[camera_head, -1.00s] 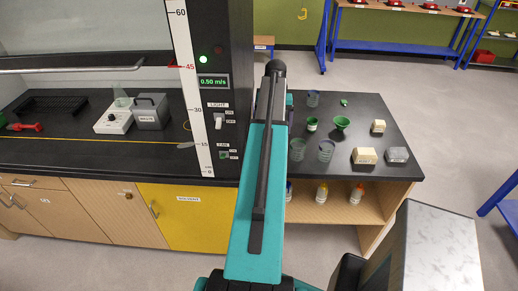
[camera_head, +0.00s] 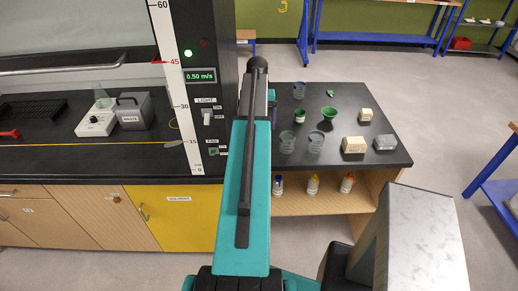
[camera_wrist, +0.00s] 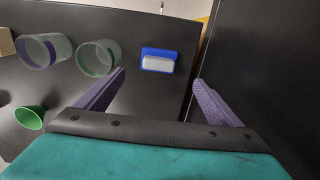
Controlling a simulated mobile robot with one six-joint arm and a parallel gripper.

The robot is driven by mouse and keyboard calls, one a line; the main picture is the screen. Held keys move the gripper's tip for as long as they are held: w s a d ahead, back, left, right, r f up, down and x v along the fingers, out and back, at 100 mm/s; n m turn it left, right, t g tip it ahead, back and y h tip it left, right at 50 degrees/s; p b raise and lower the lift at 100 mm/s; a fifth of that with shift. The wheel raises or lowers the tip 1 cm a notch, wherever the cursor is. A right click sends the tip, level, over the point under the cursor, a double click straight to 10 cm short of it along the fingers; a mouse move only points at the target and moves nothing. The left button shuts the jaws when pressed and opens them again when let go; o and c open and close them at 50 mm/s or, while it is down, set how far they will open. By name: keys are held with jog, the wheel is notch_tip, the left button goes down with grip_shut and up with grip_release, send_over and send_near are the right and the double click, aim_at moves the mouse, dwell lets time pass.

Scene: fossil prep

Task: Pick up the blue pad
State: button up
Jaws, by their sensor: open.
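The blue pad (camera_wrist: 158,60) shows in the wrist view as a small blue block with a whitish-grey face. It lies on the black bench top (camera_wrist: 158,105), ahead of my gripper (camera_wrist: 160,78) and between the lines of its two purple fingers. The fingers are apart with nothing between them. In the head view my arm covers the left part of the bench, and I cannot make out the pad or the fingertips there.
A green-rimmed clear cup (camera_wrist: 98,58) stands just left of the pad, with a purple-rimmed cup (camera_wrist: 42,50) beyond it. A green funnel (camera_wrist: 29,117) is nearer. A dark upright panel (camera_wrist: 262,70) rises close on the right. Boxes (camera_head: 354,145) stand at the bench's right.

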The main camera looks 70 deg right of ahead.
jog(key=shift+f+b, duration=1.4)
jog(key=shift+f, duration=1.55)
jog(key=shift+f, duration=0.1)
jog(key=shift+s+f+b, duration=0.2)
jog(key=shift+f+b, duration=1.4)
jog(key=shift+f, duration=0.9)
jog(key=c, duration=1.2)
